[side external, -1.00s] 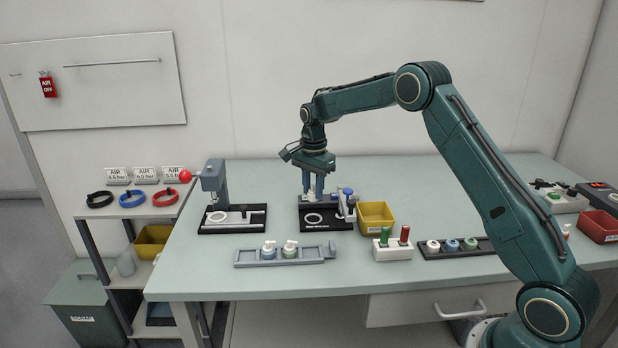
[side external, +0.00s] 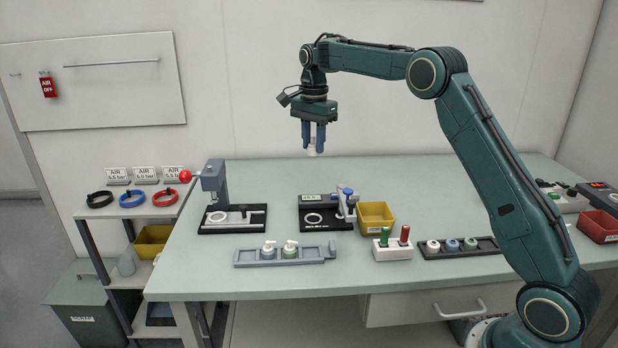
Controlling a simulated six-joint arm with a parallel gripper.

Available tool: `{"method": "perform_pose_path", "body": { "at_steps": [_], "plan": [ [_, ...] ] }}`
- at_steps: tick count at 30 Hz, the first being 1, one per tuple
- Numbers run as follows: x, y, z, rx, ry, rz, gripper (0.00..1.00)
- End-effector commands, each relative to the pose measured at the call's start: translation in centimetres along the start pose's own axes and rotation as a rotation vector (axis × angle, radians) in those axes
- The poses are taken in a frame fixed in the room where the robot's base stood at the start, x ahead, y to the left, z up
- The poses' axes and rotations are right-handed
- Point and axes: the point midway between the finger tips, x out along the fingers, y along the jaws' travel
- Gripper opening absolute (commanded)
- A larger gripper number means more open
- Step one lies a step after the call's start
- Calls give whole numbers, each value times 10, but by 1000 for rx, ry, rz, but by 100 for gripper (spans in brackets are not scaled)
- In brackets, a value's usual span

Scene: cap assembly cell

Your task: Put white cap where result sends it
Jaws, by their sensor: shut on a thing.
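My gripper (side external: 313,146) is shut on the white cap (side external: 313,151), which shows just below its fingertips. It holds the cap high above the back of the bench, with clear air beneath. Below it stands a black test fixture (side external: 318,222) with a white ring mark, a clamp with a blue knob (side external: 348,191) and a small greenish display (side external: 312,197). The display is too small to read. A yellow bin (side external: 376,214) stands right of the fixture, and a red bin (side external: 600,228) stands at the bench's far right.
A lever press (side external: 213,182) with a red ball stands left. A grey rack (side external: 310,256) holds two white-topped bottles. A white block (side external: 393,253) holds green and red pegs. A black rack (side external: 482,250) holds several caps. The bench's front left is clear.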

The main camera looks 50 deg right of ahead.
Motion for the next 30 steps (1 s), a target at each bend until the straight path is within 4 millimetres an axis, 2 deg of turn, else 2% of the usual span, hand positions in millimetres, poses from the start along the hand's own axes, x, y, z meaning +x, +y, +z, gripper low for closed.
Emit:
{"method": "perform_pose_path", "body": {
  "at_steps": [14,19,25,30],
  "plan": [
    [1,0,1,1,0,0,20],
    [7,-4,11,13,1,-2,20],
    [26,-14,43,61,5,-11,20],
    [50,-24,89,128,9,-26,20]
  ]
}}
